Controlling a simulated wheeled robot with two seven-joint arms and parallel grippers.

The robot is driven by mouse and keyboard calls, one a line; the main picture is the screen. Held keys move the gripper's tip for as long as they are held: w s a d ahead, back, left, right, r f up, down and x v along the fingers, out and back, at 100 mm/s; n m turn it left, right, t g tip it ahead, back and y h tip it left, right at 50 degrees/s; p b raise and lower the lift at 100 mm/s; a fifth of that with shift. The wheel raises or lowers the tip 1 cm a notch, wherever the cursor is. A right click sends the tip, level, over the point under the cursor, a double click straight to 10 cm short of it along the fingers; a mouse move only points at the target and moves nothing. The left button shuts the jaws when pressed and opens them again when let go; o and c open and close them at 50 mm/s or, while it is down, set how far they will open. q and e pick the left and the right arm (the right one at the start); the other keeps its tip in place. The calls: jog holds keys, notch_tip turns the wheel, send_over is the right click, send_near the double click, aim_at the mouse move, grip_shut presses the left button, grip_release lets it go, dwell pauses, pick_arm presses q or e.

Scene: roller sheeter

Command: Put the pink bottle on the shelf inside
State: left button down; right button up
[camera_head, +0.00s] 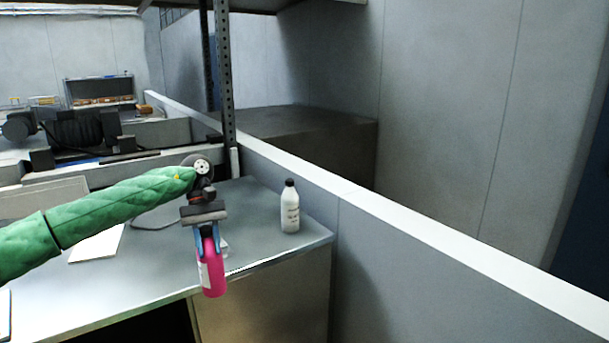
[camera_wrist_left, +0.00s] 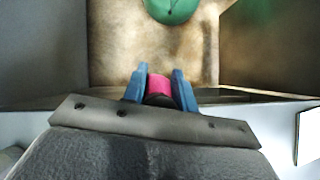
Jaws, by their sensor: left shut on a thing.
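The pink bottle (camera_head: 212,275) hangs below my left gripper (camera_head: 208,243), in front of the counter's front edge in the head view. My left gripper is shut on it, with a blue finger on each side. In the left wrist view, the bottle's pink part (camera_wrist_left: 158,84) shows between the blue fingers of the left gripper (camera_wrist_left: 159,73). Beyond them is a brownish surface (camera_wrist_left: 120,40) between darker side panels; I cannot tell whether this is the shelf inside. My right gripper is not in view.
A white bottle with a black cap (camera_head: 290,210) stands on the grey counter (camera_head: 255,200), right of my gripper. A low partition with a white top (camera_head: 400,222) runs along the right. A green round thing (camera_wrist_left: 172,8) is at the top of the left wrist view.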

aim_at(211, 289)
pick_arm(q)
jog(key=s+d+f+m+y, duration=0.1)
jog(key=s+f+m, duration=0.1)
jog(key=s+f, duration=0.5)
jog(key=s+d+f+m+y, duration=0.1)
jog(key=s+f, duration=0.7)
jog(key=f, duration=0.8)
jog(key=shift+s+d+f+m+g+y, duration=0.15)
jog(key=shift+d+m+g+y, duration=0.15)
jog(key=shift+d+m, duration=0.45)
